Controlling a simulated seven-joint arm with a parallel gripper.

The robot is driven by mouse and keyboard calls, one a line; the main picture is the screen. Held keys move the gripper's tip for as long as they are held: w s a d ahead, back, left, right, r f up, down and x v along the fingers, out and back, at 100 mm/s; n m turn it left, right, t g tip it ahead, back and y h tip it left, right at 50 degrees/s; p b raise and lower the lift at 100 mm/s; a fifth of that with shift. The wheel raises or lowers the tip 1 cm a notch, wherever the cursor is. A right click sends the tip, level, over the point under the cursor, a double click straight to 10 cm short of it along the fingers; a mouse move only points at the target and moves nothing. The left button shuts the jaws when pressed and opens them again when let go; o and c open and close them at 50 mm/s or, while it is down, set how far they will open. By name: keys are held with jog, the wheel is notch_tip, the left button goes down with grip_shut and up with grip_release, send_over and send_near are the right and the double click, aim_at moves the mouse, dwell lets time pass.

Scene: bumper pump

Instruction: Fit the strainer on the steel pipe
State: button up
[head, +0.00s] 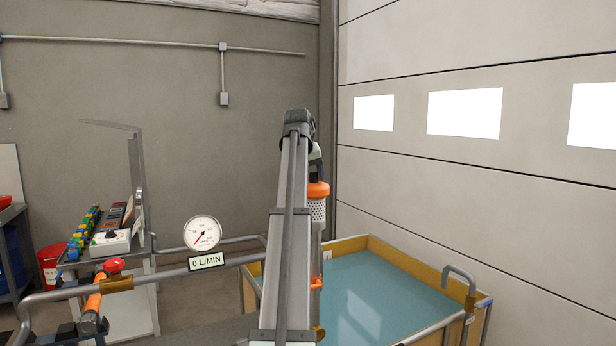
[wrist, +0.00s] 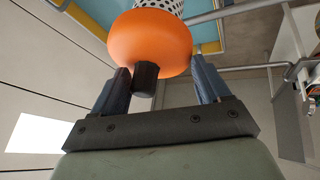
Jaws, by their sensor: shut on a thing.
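The strainer (head: 318,211) has an orange cap and a perforated pale metal body. In the head view it hangs cap up, beside my arm link and above the tank's left part. My gripper (head: 316,172) is above it, partly hidden by my arm. In the wrist view my gripper (wrist: 160,68) is shut on the strainer (wrist: 152,40), its fingers on either side of the orange cap and black stub. A steel pipe (head: 231,261) runs level from the left toward the tank. A vertical piece with orange (head: 316,283) shows below the strainer; whether they touch is unclear.
A wooden-walled tank (head: 398,249) of blue-green water stands at right, with a hooked pipe (head: 460,276) on its rim. A gauge (head: 202,233), a 0 L/MIN display (head: 207,262), a red valve knob (head: 115,265) and a cluttered cart (head: 110,242) stand left.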

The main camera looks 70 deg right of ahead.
jog(key=shift+f, duration=0.85)
dwell(1.4)
jog(key=shift+a+f, duration=0.1)
jog(key=shift+c, duration=0.8)
jog(key=o, duration=1.7)
jog(key=shift+r, duration=0.3)
jog(key=shift+r, duration=3.7)
jog(key=shift+c, duration=0.4)
grip_shut()
